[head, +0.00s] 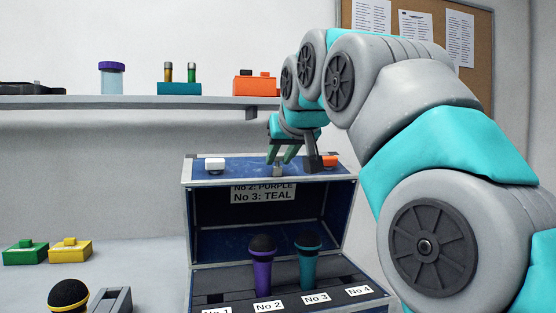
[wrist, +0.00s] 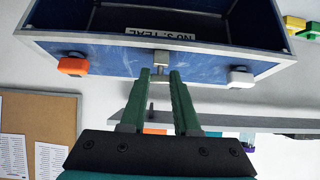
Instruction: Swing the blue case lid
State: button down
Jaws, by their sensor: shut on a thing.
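The blue case (head: 190,240) stands open, its lid (head: 232,172) raised. A label (head: 264,192) inside, partly cut off, reads "No 2: PURPLE" and "No 3: TEAL". A small metal catch (wrist: 161,62) sits at the middle of the lid's edge. My gripper (head: 282,157) is above the lid, and its green fingers close on this catch in the wrist view (wrist: 162,75). A white block (head: 214,165) and an orange block (head: 330,161) sit on the lid on either side. A purple microphone (head: 262,270) stands at No 2, a teal one (head: 307,265) at No 3.
A yellow-banded microphone (head: 68,296) and a grey holder (head: 110,301) are left of the case. Green (head: 25,252) and yellow (head: 70,250) blocks lie farther left. A shelf (head: 130,101) with several items runs behind. A notice board (head: 470,60) hangs at right.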

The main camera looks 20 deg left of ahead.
jog(key=shift+s+d+f+b, duration=0.35)
jog(key=shift+s+d+b, duration=0.15)
jog(key=shift+s, duration=0.3)
jog(key=shift+s+d+f+b, duration=0.3)
jog(key=shift+s+d+b, duration=0.15)
jog(key=shift+s, duration=0.35)
jog(key=shift+s+d+f+b, duration=0.35)
jog(key=shift+s+d+b, duration=0.15)
jog(key=shift+s, duration=0.3)
jog(key=s+d+f+b, duration=0.3)
jog(key=s+f+b, duration=0.1)
jog(key=s, duration=0.1)
jog(key=shift+s+f, duration=0.15)
jog(key=shift+f, duration=0.1)
jog(key=shift+d, duration=0.1)
